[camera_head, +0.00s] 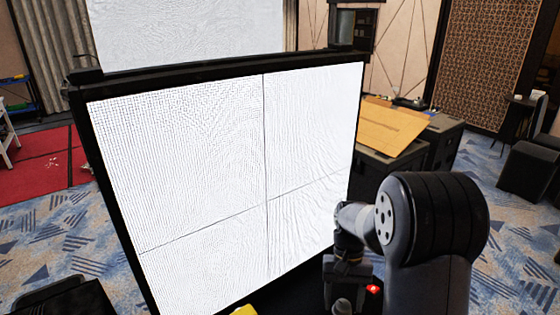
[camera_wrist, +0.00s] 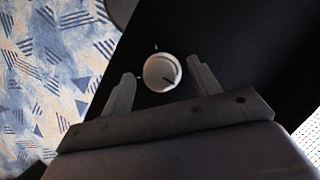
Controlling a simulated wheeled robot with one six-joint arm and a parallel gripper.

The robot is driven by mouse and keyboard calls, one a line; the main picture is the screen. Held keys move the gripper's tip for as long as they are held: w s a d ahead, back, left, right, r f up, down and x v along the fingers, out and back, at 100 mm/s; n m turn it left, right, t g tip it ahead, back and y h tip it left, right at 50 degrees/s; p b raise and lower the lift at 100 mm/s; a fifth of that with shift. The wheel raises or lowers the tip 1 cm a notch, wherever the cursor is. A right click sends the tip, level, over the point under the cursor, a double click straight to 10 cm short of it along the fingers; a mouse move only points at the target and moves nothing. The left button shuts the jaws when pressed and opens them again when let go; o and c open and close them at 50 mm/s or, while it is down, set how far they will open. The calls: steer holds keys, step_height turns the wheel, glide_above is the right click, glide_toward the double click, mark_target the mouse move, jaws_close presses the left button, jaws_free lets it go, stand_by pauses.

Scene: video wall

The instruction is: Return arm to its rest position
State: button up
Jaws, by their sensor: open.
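My gripper (camera_wrist: 160,68) is open in the wrist view, with its two grey fingers spread apart. A round white knob (camera_wrist: 162,72) with a dark pointer line shows between the fingertips, on a black panel (camera_wrist: 240,50). The fingers look apart from the knob, and nothing is held. In the head view my arm is bent at the lower right, with its wrist end low in front of the video wall's right side. The fingers cannot be made out clearly there.
A large white video wall (camera_head: 190,160) in a black frame fills the head view's middle. Black cases with a tan board (camera_head: 392,127) stand behind at right. Patterned blue carpet (camera_head: 515,250) is open at right. A yellow thing (camera_head: 243,311) shows at the bottom edge.

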steer(key=m+y, duration=0.1)
steer(key=m, duration=0.2)
steer(key=shift+d+m+t+b, duration=0.15)
steer(key=shift+m+t+b, duration=0.15)
steer(key=shift+m, duration=0.1)
steer(key=m, duration=0.2)
steer(key=m+t+y+b, duration=0.1)
steer(key=m, duration=0.1)
steer(key=shift+s+d+f+y, duration=0.1)
steer(key=shift+s+y, duration=0.05)
steer(key=shift+y, duration=0.15)
steer(key=m+t+y+b, duration=0.1)
steer(key=m+b, duration=0.1)
steer(key=m, duration=0.2)
steer(key=shift+s+m, duration=0.1)
steer(key=shift+m, duration=0.2)
steer(key=m+t+b, duration=0.1)
steer(key=m, duration=0.2)
steer(key=shift+m+t+b, duration=0.3)
steer(key=shift+t+b, duration=0.05)
steer(key=shift+t, duration=0.05)
steer(key=shift+s, duration=0.1)
